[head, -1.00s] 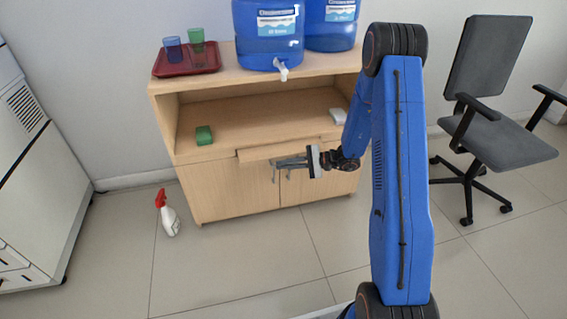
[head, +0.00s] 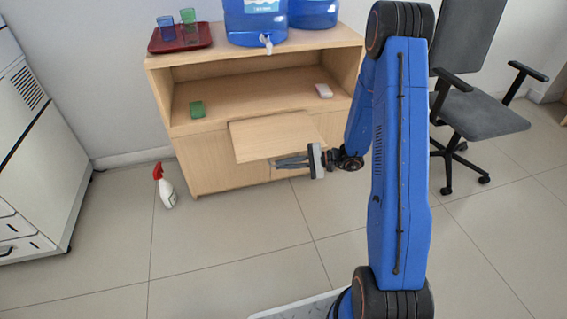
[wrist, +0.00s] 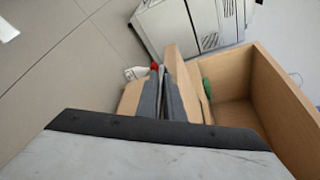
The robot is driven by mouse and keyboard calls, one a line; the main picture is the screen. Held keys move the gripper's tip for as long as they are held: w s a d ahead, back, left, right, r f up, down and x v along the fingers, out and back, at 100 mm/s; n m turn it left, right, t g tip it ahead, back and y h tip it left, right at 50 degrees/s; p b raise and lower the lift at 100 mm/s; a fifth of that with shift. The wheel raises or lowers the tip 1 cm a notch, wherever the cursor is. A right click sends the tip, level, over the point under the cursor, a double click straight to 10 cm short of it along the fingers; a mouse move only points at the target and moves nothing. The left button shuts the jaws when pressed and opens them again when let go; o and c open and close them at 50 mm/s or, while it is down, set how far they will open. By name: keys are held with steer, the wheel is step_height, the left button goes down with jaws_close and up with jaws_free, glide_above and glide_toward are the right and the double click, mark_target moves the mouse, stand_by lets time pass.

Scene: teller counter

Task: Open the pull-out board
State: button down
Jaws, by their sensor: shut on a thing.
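The pull-out board (head: 275,135) is a light wooden panel that sticks well out from the front of the wooden cabinet (head: 212,165), below its open shelf. My gripper (head: 276,163) is at the board's front edge, coming from the right, with its fingers shut on that edge. In the wrist view the grey fingers (wrist: 162,98) lie along the board (wrist: 183,82), and the gripper body hides part of it.
A green block (head: 197,109) and a white block (head: 323,90) lie on the open shelf. A red tray (head: 179,40) with cups and blue water jugs (head: 255,22) stand on top. A spray bottle (head: 165,187) stands on the floor at left; an office chair (head: 470,115) is at right. Floor in front is clear.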

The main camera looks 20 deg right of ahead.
steer(key=shift+d, duration=0.1)
steer(key=c, duration=2.2)
jaws_free()
steer(key=v, duration=1.7)
steer(key=shift+s+d+r, duration=0.1)
steer(key=shift+d, duration=0.05)
